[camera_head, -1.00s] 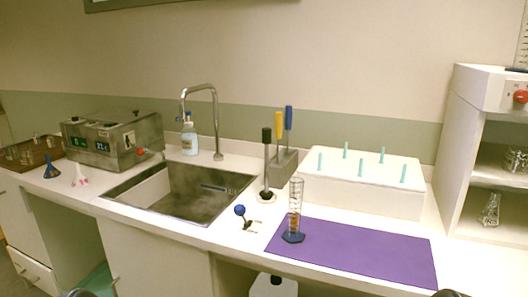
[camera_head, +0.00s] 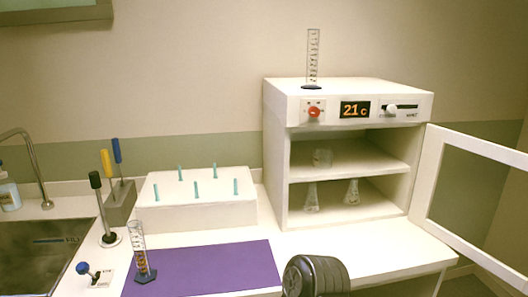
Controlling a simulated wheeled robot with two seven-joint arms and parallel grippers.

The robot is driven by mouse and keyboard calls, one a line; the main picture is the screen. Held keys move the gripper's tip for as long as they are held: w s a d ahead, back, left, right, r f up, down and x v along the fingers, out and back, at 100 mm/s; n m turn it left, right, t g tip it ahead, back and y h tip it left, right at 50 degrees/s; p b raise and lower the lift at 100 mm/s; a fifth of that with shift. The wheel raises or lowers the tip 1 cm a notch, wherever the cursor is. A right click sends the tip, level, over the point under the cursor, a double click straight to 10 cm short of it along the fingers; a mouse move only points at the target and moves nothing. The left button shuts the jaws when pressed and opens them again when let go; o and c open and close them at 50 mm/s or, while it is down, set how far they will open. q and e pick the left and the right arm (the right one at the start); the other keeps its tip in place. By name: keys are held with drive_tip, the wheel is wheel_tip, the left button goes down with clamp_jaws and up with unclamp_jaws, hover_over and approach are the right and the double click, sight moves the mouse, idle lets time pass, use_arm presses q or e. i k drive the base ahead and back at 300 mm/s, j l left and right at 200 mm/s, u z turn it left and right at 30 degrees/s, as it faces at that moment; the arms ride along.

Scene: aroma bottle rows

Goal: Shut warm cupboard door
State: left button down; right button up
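The warm cupboard (camera_head: 277,153) is a white box on the right part of the bench, with an orange "21 c" display on its top front panel. Its door (camera_head: 432,180), a white frame around a clear pane, stands wide open, swung out to the right from the cupboard's right side. The front is uncovered and two shelf levels show, with glass flasks on the lower one and a glass vessel on the upper one. A dark rounded part of my own arm shows at the bottom middle, in front of the bench. No fingers of either gripper show.
A measuring cylinder (camera_head: 313,60) stands on top of the cupboard. Left of it are a white rack with teal pegs (camera_head: 200,205), a purple mat (camera_head: 215,270), another cylinder (camera_head: 141,250) and a sink (camera_head: 45,250). The bench directly before the cupboard is clear.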

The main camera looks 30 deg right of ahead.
sight(436, 138)
drive_tip(key=z, duration=1.4)
